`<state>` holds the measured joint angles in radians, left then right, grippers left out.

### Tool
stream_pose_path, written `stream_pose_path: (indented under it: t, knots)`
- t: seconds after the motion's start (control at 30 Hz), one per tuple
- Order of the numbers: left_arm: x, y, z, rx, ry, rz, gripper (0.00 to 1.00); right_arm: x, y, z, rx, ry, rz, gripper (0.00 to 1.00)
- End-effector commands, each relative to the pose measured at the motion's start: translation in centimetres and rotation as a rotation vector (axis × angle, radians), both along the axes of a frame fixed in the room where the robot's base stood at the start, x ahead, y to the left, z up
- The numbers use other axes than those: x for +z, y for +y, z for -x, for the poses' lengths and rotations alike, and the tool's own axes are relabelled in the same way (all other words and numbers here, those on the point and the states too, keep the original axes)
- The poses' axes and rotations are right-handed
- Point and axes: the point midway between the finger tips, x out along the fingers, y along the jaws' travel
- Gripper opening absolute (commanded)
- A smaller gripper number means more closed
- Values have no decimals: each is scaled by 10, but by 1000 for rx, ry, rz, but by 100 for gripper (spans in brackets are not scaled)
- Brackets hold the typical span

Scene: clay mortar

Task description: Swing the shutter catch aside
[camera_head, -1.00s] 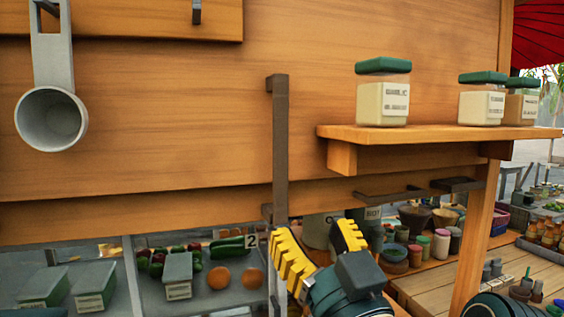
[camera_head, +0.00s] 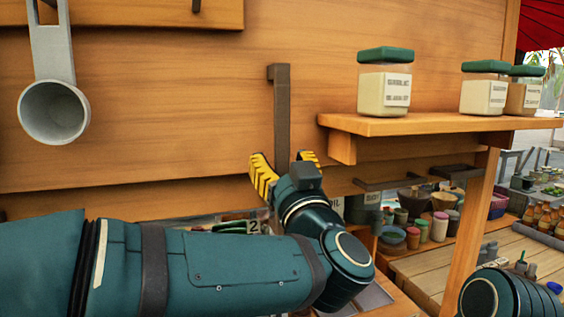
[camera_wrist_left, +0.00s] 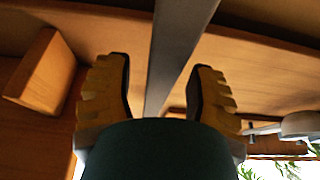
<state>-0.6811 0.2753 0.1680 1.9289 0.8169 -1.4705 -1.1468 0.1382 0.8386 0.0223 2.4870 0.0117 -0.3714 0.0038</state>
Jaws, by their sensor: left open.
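The shutter catch, a dark upright bar (camera_head: 281,115) with a short bent top, stands against the wooden panel in the head view. My left gripper (camera_head: 286,164) is open, its yellow fingers on either side of the bar's lower part. The bar's lower end is hidden behind the gripper. In the left wrist view the bar (camera_wrist_left: 178,45) runs between the two spread fingers of the left gripper (camera_wrist_left: 162,75), with visible gaps to both. My right gripper is not in view.
A wooden shelf (camera_head: 425,124) with green-lidded jars (camera_head: 385,83) juts out right of the bar. A grey scoop (camera_head: 53,111) hangs at left. A dark bracket (camera_head: 390,182) sits under the shelf. Bowls and small jars (camera_head: 440,226) stand at lower right.

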Motion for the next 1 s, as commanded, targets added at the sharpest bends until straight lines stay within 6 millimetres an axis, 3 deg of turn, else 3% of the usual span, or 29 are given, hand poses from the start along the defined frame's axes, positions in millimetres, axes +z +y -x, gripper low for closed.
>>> stream_pose_path:
  t: [0.23, 0.3, 0.4, 0.77, 1.0]
  knots:
    - [0, 0, 0, 0, 0, 0, 54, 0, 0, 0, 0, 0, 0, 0]
    - [0, 0, 0, 0, 0, 0, 29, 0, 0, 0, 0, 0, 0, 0]
    - [0, 0, 0, 0, 0, 0, 0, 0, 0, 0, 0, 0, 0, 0]
    - [2, 4, 1, 0, 5, -19, 0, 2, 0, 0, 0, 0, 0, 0]
    - [10, 35, 11, 5, 75, -232, 0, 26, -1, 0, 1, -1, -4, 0]
